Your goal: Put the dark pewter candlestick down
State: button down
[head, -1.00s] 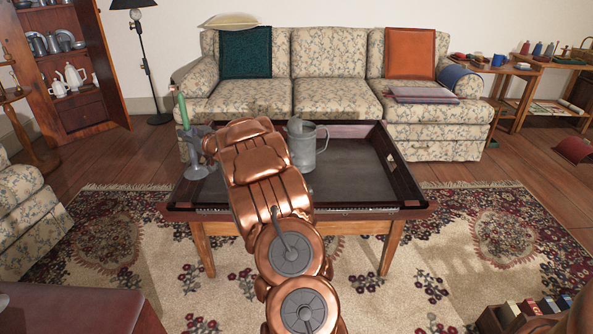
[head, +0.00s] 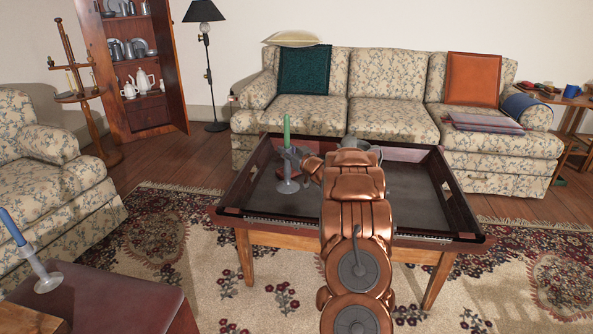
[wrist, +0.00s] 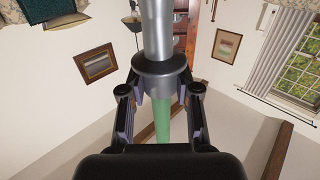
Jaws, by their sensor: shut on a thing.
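The pewter candlestick (head: 288,184), grey with a green candle (head: 287,133), stands upright in the head view, over the left part of the dark tray-topped table (head: 250,226). I cannot tell whether its base touches the tray. My gripper (head: 296,157) is shut on its upper part, partly hidden behind my arm. In the wrist view, the candlestick's grey stem and wide collar (wrist: 158,68) are between the fingers of my gripper (wrist: 160,95), with the green candle (wrist: 162,122) below in the picture.
A pewter mug (head: 368,148) stands on the tray behind my arm. Another candlestick with a blue candle (head: 44,277) stands on a dark red surface (head: 105,300) at lower left. The floral sofa (head: 390,122) is behind the table. The tray's right part is clear.

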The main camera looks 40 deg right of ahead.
aim_at(289, 164)
jog(key=shift+f+b, duration=1)
jog(key=shift+f, duration=1.85)
jog(key=c, duration=0.8)
grip_release()
jog(key=shift+s, duration=0.15)
jog(key=shift+s+a+p, duration=0.25)
jog(key=shift+s+p, duration=0.15)
jog(key=shift+s, duration=0.8)
jog(key=shift+s+a+p, duration=0.2)
jog(key=shift+s+p, duration=0.2)
jog(key=shift+s, duration=0.8)
jog(key=shift+s+a+p, duration=0.25)
jog(key=shift+s+p, duration=0.15)
jog(key=shift+s, duration=0.8)
